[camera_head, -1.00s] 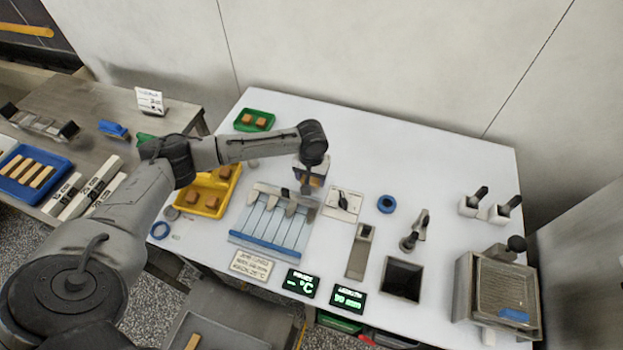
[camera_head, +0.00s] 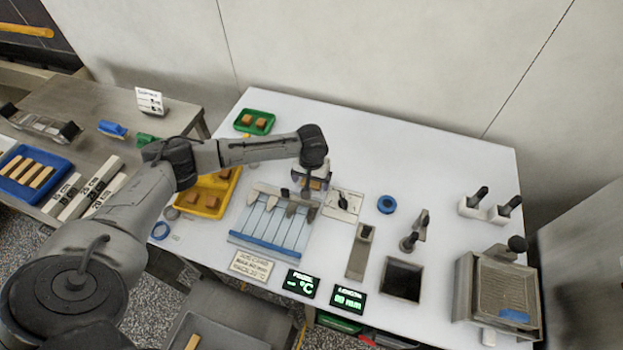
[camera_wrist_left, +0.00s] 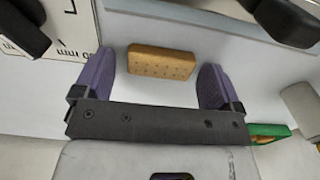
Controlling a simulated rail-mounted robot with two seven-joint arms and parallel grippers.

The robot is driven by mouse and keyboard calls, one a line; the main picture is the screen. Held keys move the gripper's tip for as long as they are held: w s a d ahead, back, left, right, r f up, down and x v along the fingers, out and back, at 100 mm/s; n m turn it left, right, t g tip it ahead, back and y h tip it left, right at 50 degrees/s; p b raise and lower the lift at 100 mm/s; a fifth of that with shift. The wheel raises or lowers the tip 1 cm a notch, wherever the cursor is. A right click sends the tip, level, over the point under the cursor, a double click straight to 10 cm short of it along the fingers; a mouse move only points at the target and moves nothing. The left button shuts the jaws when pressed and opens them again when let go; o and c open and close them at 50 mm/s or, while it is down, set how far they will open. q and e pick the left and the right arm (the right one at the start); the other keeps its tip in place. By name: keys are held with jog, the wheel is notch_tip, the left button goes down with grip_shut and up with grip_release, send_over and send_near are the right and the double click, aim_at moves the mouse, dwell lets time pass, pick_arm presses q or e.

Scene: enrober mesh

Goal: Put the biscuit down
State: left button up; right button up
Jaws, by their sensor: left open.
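The biscuit (camera_wrist_left: 160,62) is a golden-brown rectangular block with small holes. In the left wrist view it lies between the two purple fingers of my left gripper (camera_wrist_left: 158,66), with a gap on both sides. The fingers are open and do not grip it. The surface around it is pale; I cannot tell from this view whether the biscuit rests flat on it. In the head view my left gripper (camera_head: 311,186) is low over the white table, behind the strip rack, and mostly hides the biscuit. My right gripper is not in view.
The pale strip rack (camera_head: 258,241) is just in front of the gripper. A yellow tray (camera_head: 211,212) and a green tray (camera_head: 242,124) hold brown pieces. A white plate with a dark knob (camera_head: 351,207) and a blue ring (camera_head: 386,204) are close on the right.

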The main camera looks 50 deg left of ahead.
aim_at(312, 182)
pick_arm(q)
jog(key=shift+r, duration=0.1)
notch_tip(312, 182, up, 11)
jog(key=shift+r+p, duration=0.2)
jog(key=shift+p, duration=0.7)
jog(key=shift+r, duration=0.3)
jog(key=c, duration=0.9)
